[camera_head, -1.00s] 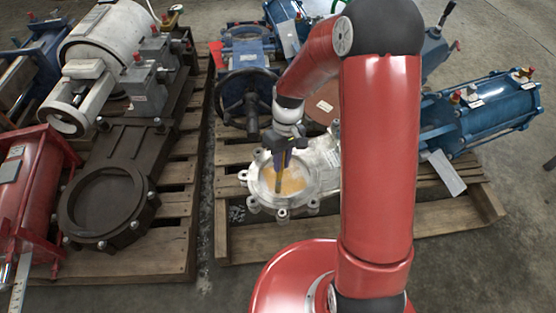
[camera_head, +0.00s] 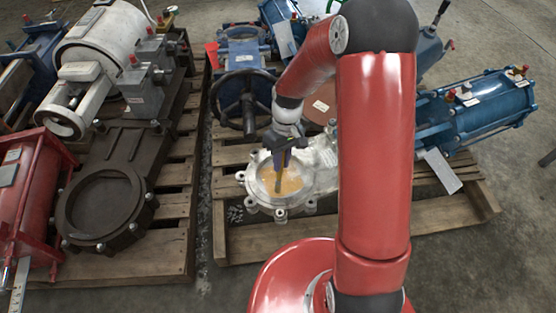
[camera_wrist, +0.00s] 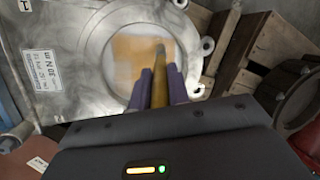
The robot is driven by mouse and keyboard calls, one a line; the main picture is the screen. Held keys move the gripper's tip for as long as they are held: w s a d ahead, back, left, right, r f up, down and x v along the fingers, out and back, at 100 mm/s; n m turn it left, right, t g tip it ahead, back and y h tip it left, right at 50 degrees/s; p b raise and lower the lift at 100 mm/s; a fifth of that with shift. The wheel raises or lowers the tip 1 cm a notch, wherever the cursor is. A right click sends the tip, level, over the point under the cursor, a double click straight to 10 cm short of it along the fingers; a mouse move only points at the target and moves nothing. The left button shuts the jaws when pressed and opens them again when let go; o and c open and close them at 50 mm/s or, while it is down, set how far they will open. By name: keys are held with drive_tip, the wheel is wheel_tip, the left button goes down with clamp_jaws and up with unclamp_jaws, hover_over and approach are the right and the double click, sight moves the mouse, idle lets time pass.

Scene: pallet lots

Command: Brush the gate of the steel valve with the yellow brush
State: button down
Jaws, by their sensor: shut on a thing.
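The steel valve (camera_head: 309,180) lies flat on the right pallet, with a round flange and bolt lugs around its rim. Its gate (camera_head: 291,181) is the disc inside the ring, with a yellow-brown patch on it; the patch also shows in the wrist view (camera_wrist: 130,58). My gripper (camera_head: 283,150) is above the gate, its purple fingers (camera_wrist: 161,86) shut on the yellow brush (camera_wrist: 158,75). The brush points down over the patch and also shows in the head view (camera_head: 279,178). Its tip appears at or close to the gate; contact is not clear.
A blue valve with a black handwheel (camera_head: 245,105) stands behind the steel valve. A dark valve (camera_head: 103,203) lies on the left pallet. A blue cylinder (camera_head: 487,108) is at the right.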

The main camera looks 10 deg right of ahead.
drive_tip(key=shift+w+d+r+p, duration=0.1)
drive_tip(key=shift+w+d+p, duration=0.4)
drive_tip(key=shift+w, duration=1)
drive_tip(key=shift+w+d+p, duration=0.25)
drive_tip(key=shift+w+d, duration=0.5)
drive_tip(key=shift+w, duration=0.7)
drive_tip(key=shift+w+d+r+p, duration=0.1)
drive_tip(key=shift+w+d+p, duration=0.4)
drive_tip(key=shift+w, duration=1)
drive_tip(key=shift+d+r, duration=0.15)
drive_tip(key=shift+d, duration=0.95)
drive_tip(key=shift+a+f, duration=0.2)
drive_tip(key=shift+a, duration=0.8)
drive_tip(key=shift+d+r+p, duration=0.2)
drive_tip(key=shift+d+p, duration=0.1)
drive_tip(key=shift+d, duration=0.65)
drive_tip(key=s, duration=0.1)
drive_tip(key=s+d, duration=0.1)
drive_tip(key=s, duration=0.1)
drive_tip(key=shift+s+d+p, duration=0.15)
drive_tip(key=shift+s+p, duration=0.05)
drive_tip(key=shift+p, duration=0.1)
